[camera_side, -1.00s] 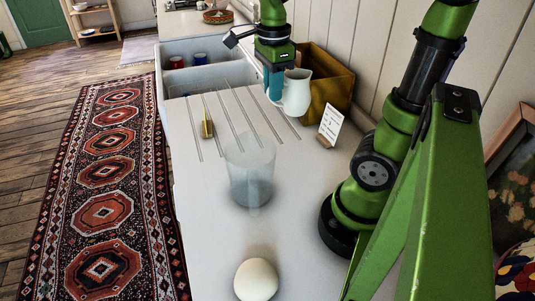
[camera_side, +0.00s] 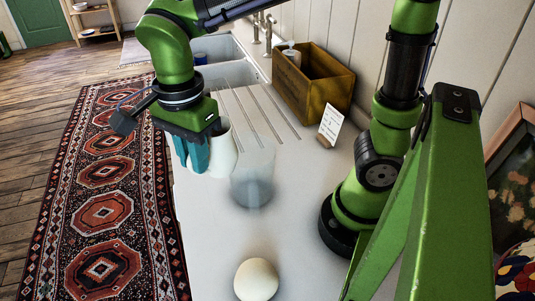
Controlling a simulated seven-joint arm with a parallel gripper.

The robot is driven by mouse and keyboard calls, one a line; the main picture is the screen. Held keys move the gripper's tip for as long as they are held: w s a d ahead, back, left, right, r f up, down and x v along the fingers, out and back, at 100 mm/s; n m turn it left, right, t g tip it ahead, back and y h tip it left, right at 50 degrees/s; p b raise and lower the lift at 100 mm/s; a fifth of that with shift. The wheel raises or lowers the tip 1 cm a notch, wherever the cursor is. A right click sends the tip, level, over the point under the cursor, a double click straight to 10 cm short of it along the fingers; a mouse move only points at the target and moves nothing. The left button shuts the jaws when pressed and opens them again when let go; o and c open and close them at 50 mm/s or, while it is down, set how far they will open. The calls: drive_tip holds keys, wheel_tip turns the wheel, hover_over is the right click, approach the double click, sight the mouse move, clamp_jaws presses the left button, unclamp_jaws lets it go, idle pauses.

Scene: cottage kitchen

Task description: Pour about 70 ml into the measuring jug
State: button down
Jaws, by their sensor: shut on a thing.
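A clear, bluish see-through vessel (camera_side: 252,178), which looks like the measuring jug, stands upright on the white counter. No marks or liquid level can be made out in it. My gripper (camera_side: 190,155) is shut on a white pitcher (camera_side: 222,155), just left of and behind the clear vessel. The pitcher looks about upright. My gripper covers its left side, and the clear vessel overlaps its right edge. I cannot tell whether they touch, or how much liquid the pitcher holds.
A wooden crate (camera_side: 338,92) stands at the back right with a small card (camera_side: 330,124) in front of it. A pale round object (camera_side: 256,280) lies at the front. The sink (camera_side: 225,73) is behind.

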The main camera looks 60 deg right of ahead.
sight(229, 123)
drive_tip(key=s+a+f, duration=0.1)
drive_tip(key=a+f, duration=0.2)
drive_tip(key=f, duration=0.8)
drive_tip(key=shift+s+a+n, duration=0.15)
drive_tip(key=shift+s+n, duration=0.15)
drive_tip(key=shift+n, duration=0.1)
drive_tip(key=d+r+y, duration=0.2)
drive_tip(key=r, duration=0.1)
drive_tip(key=d+r+y, duration=0.3)
drive_tip(key=r, duration=0.1)
drive_tip(key=d+r+y, duration=0.2)
drive_tip(key=r+y, duration=0.1)
drive_tip(key=r, duration=0.1)
drive_tip(key=shift+w+d, duration=0.1)
drive_tip(key=shift+d, duration=0.25)
drive_tip(key=shift+d+r+y, duration=0.4)
drive_tip(key=shift+d+y, duration=0.15)
drive_tip(key=shift+y, duration=0.25)
drive_tip(key=shift+d+f+y, duration=0.15)
drive_tip(key=shift+d+y, duration=0.05)
drive_tip(key=shift+y, duration=0.2)
drive_tip(key=shift+d+f+y, duration=0.3)
drive_tip(key=shift+d+y, duration=0.45)
drive_tip(key=shift+y, duration=0.45)
